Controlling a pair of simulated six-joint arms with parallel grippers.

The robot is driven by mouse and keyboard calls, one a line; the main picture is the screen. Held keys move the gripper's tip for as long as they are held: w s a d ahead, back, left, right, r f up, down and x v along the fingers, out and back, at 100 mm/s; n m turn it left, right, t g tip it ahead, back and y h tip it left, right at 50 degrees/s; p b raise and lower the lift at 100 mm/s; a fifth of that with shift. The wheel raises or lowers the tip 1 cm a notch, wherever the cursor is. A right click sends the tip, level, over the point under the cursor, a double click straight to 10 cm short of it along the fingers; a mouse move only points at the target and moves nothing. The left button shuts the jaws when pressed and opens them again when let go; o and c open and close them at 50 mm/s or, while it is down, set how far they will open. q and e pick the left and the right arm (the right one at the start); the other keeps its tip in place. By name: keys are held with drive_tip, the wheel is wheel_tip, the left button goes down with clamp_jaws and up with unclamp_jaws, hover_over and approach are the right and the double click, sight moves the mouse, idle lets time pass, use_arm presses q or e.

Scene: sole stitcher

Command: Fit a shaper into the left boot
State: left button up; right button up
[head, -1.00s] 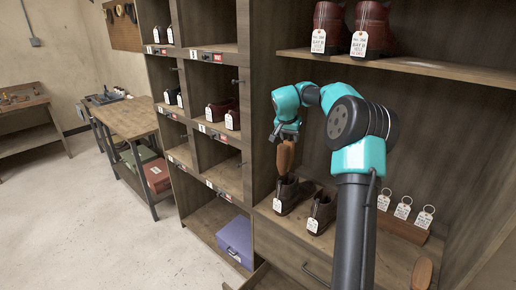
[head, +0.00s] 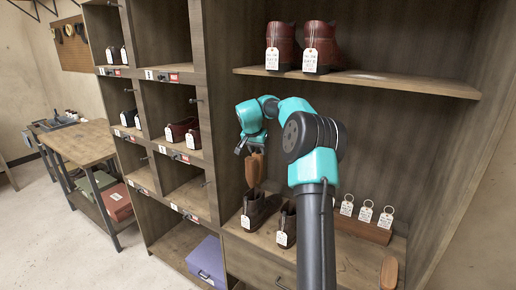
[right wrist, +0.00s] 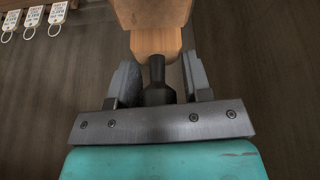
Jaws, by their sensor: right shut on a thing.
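My right gripper (head: 245,146) is shut on a wooden shaper (head: 254,170). It holds the shaper upright over the left boot (head: 258,208), a dark brown boot with a white tag. The shaper's lower end is at or just above the boot's opening; I cannot tell whether it enters. The right boot (head: 289,221), also dark brown and tagged, stands beside it on the shelf. In the right wrist view, the gripper (right wrist: 158,72) has a dark knob between its fingers, with the shaper's wood (right wrist: 155,42) beyond. A second shaper (head: 389,273) lies at the shelf's right. My left gripper is not in view.
A wooden block (head: 362,228) with several tagged rings stands right of the boots. Red-brown boots (head: 318,48) stand on the upper shelf (head: 400,83). Cubbies with tagged shoes (head: 180,131) are at left, a purple box (head: 208,260) below. My right arm crosses the shelf's front.

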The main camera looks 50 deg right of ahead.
sight(249, 160)
wheel_tip(249, 160, down, 18)
drive_tip(key=shift+a, duration=0.45)
idle(2.7)
drive_tip(key=shift+f, duration=0.1)
drive_tip(key=o, duration=1.4)
drive_tip(key=shift+s+a+f, duration=0.1)
drive_tip(key=shift+f, duration=0.05)
drive_tip(key=shift+c, duration=0.2)
drive_tip(key=v, duration=1.8)
drive_tip(key=shift+d+r, duration=0.25)
drive_tip(key=shift+d, duration=0.05)
